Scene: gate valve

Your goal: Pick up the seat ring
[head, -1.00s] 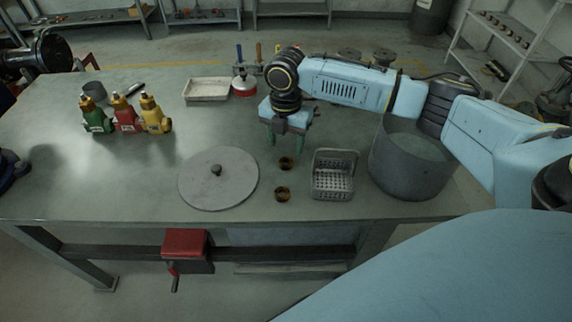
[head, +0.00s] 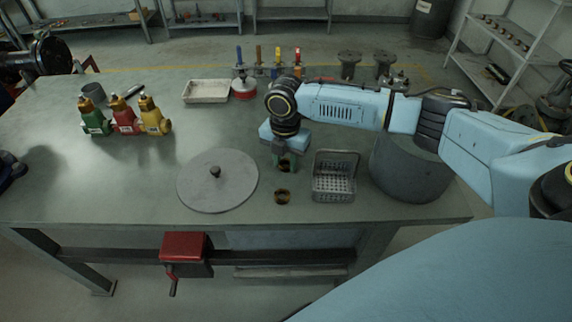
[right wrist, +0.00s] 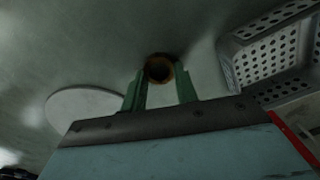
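The near ring (head: 282,197) is in full view in the head view. In the right wrist view one ring (right wrist: 160,68) sits between the tips of the spread fingers (right wrist: 161,75). I cannot tell whether they touch it. My left gripper is not in view.
A flat round lid (head: 217,180) lies left of the rings. A perforated metal basket (head: 334,182) and a large grey pot (head: 408,172) stand to the right. Green, red and yellow valve bodies (head: 124,117), a white tray (head: 206,91) and upright coloured-handled tools (head: 276,62) are farther back.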

